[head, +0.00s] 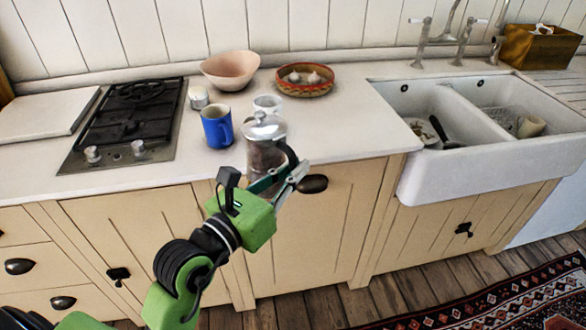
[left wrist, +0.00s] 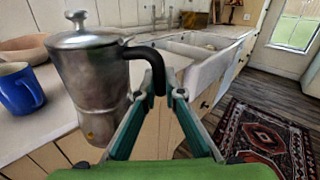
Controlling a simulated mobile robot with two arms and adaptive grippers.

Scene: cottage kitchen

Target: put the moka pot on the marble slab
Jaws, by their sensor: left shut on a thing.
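The moka pot, metal with a domed lid and black handle, shows in the head view (head: 264,152) and large in the left wrist view (left wrist: 95,85). My left gripper (head: 289,173) is shut on its handle. The pot is upright, overlapping the counter's front edge in the head view; its base is partly hidden by my gripper. In the left wrist view the fingers (left wrist: 168,92) are at the handle, right of the pot. The pale marble slab (head: 44,114) lies on the counter at the far left, beyond the hob. My right gripper is not in view.
A black hob (head: 128,122) lies between the slab and the pot. A blue mug (head: 216,127), white cups, a pink bowl (head: 230,70) and a basket of garlic (head: 305,80) stand near the pot. A double sink (head: 470,165) is at right.

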